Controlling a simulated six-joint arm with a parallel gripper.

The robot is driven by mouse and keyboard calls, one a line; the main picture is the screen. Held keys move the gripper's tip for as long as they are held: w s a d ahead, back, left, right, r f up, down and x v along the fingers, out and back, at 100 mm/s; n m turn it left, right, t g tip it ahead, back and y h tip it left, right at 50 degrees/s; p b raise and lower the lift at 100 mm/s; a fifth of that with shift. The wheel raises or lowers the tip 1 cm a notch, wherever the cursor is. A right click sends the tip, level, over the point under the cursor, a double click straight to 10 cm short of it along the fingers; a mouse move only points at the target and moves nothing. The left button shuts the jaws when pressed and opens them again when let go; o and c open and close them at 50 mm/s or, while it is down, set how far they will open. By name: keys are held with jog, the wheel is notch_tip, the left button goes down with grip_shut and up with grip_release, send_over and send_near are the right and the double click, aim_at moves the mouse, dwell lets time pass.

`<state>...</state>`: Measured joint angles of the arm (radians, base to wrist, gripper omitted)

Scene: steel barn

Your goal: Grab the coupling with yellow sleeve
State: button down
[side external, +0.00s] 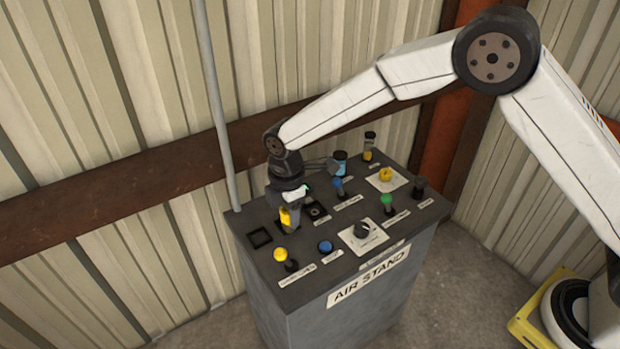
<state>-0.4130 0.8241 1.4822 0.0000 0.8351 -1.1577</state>
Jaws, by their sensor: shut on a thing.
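My gripper (289,205) points down over the back left of the grey stand's top. It is shut on the coupling with yellow sleeve (286,218), whose bright yellow side shows below the gripper body. The coupling looks roughly upright, and its lower end is close to the panel. I cannot tell whether it touches the panel or is clear of it. The fingers are small and partly hidden here.
A blue-banded piece (340,158) and a black-and-yellow piece (369,146) stand behind. A pipe (214,100) rises at the back left.

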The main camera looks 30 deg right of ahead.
jog(key=shift+s+d+r, duration=0.2)
jog(key=shift+s+r, duration=0.05)
jog(key=shift+s, duration=0.3)
jog(key=shift+s+d+r, duration=0.2)
jog(key=shift+s+r, duration=0.1)
jog(key=shift+s, duration=0.3)
jog(key=shift+s+d+r, duration=0.2)
jog(key=shift+s+r, duration=0.05)
jog(key=shift+s, duration=0.3)
